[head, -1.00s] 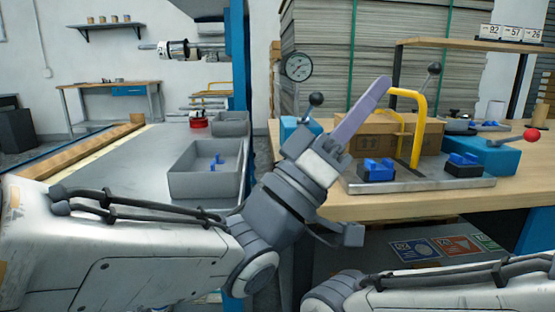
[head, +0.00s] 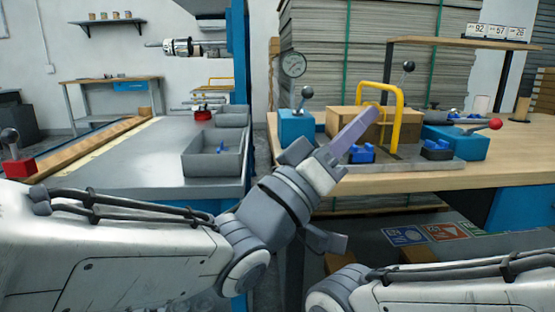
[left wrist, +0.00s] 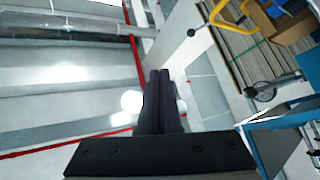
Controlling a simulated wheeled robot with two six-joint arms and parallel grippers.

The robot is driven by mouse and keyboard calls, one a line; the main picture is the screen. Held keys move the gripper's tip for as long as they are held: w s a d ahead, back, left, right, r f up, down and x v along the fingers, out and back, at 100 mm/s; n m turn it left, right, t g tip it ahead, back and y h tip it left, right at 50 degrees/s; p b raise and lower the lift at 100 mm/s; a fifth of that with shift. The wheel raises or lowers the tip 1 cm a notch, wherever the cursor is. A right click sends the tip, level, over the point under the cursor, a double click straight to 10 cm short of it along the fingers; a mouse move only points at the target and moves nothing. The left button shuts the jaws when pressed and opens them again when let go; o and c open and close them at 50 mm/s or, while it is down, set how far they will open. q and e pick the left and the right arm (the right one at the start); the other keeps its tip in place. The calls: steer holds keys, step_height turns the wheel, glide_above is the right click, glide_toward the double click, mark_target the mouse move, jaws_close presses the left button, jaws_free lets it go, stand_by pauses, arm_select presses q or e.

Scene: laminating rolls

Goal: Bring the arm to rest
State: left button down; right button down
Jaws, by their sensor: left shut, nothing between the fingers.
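My left gripper (head: 388,122) reaches up and right from the lower left in the head view. Its lilac-grey fingers are together with nothing between them. In the picture they overlap the cardboard box (head: 345,119) and the yellow frame (head: 398,97) on the wooden bench; I cannot tell how near they are.
The wooden bench (head: 510,165) carries blue units with black knobs and a red knob. A grey bin (head: 213,165) stands on the grey table (head: 130,160) to the left. A red block (head: 17,168) with a black knob is at the far left.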

arm_select(q)
steer(key=w+a+f+g+y+p, duration=0.1)
steer(key=a+f+g+y+p, duration=0.15)
steer(key=f+y, duration=0.55)
steer(key=a+f+g+y+p, duration=0.1)
steer(key=a+f+g+y, duration=0.15)
steer(key=f, duration=0.95)
steer(key=s+a+f+m+g+y+p, duration=0.2)
steer(key=s+a+f+g+y, duration=0.25)
steer(key=s, duration=0.45)
steer(key=s+a+f+m+g+y+p, duration=0.2)
steer(key=s+a+f+g+y, duration=0.15)
steer(key=s+a+g, duration=0.35)
step_height(320, 180, up, 36)
steer(key=t+p, duration=0.2)
steer(key=p, duration=3.5)
steer(key=shift+s+d, duration=0.4)
steer(key=shift+h, duration=0.25)
